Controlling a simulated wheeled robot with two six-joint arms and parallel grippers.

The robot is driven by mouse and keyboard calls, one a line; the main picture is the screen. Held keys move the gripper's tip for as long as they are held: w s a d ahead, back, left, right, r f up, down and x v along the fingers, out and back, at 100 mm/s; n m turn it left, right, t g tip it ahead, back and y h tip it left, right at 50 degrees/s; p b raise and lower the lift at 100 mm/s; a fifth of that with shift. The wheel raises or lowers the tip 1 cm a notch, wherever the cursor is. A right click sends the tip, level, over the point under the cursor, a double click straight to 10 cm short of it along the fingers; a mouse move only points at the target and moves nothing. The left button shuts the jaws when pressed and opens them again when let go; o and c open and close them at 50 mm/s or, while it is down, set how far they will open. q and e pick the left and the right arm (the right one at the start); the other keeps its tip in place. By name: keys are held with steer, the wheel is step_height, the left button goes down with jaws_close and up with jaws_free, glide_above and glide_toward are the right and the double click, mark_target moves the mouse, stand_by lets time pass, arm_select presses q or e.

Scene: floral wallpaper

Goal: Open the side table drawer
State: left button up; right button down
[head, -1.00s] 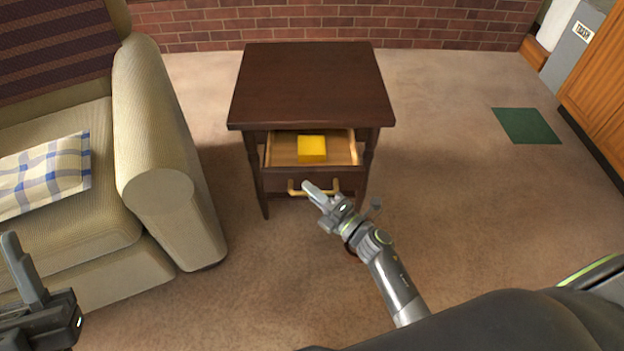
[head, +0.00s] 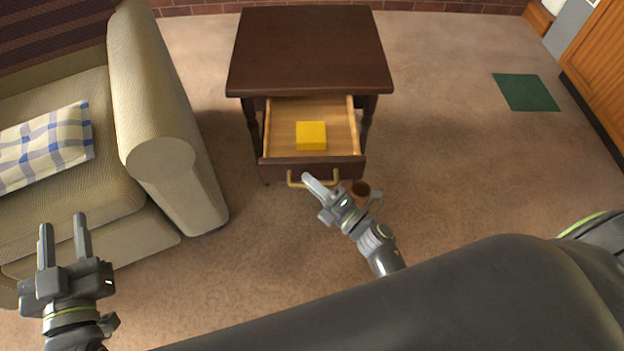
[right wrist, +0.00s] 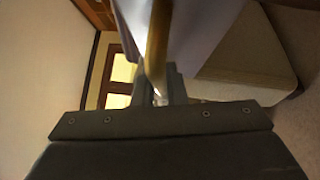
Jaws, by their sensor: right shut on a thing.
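The dark wooden side table (head: 312,48) stands in the upper middle of the head view. The brass handle (head: 293,180) is on the drawer front. My right gripper (head: 312,182) is shut on the handle; the right wrist view shows the brass bar (right wrist: 157,45) between the fingers. My left gripper (head: 63,235) is open and empty at the lower left, in front of the armchair.
A beige armchair (head: 160,150) with a checked pillow (head: 45,148) stands on the left. A green mat (head: 526,92) lies at the right. Carpet right of the table is clear.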

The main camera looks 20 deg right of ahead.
steer(key=c, duration=1.7)
jaws_free()
steer(key=shift+c, duration=0.2)
